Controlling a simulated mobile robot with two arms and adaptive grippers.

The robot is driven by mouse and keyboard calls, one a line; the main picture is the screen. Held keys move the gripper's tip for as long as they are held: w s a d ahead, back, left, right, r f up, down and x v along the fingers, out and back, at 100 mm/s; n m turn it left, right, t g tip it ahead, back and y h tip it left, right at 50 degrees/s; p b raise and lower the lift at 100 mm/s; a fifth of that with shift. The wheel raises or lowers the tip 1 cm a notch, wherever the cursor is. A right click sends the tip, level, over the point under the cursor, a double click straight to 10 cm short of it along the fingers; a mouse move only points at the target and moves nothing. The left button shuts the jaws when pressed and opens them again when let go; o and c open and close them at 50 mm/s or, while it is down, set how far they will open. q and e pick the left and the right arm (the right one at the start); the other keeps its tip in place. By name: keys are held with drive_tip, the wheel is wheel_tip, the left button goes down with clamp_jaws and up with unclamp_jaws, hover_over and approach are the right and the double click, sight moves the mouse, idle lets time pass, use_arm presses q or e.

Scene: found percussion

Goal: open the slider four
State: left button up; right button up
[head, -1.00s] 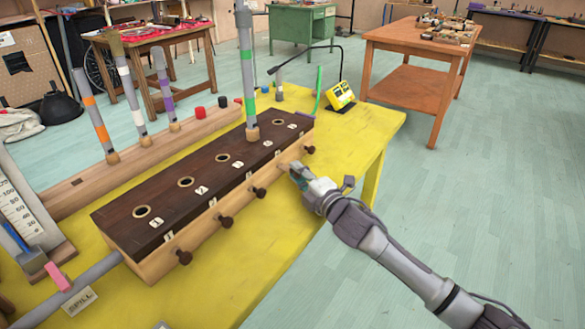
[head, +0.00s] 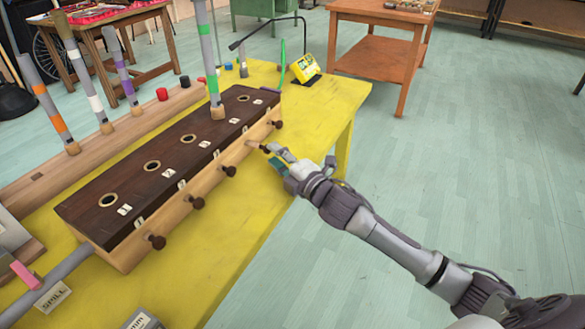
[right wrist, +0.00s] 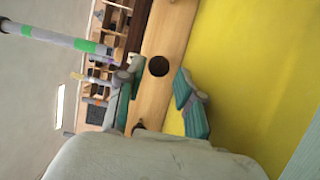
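The long wooden box (head: 190,205) has a dark top with a row of holes and dark round knobs along its front side. The fourth knob from the near end, slider four's knob (head: 265,148), is right by the fingertips of my right gripper (head: 273,157). In the right wrist view this dark knob (right wrist: 159,66) shows between and just beyond the two teal-padded fingers, which are apart. No contact with it is visible. A grey pipe with a green band (head: 213,84) stands upright in the fourth hole. My left gripper is not in view.
Behind is a wooden rack (head: 110,140) with several banded pipes. The last knob (head: 278,124) is close beyond the gripper. A yellow device (head: 306,68) stands at the far end.

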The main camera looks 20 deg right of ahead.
drive_tip(key=v, duration=0.8)
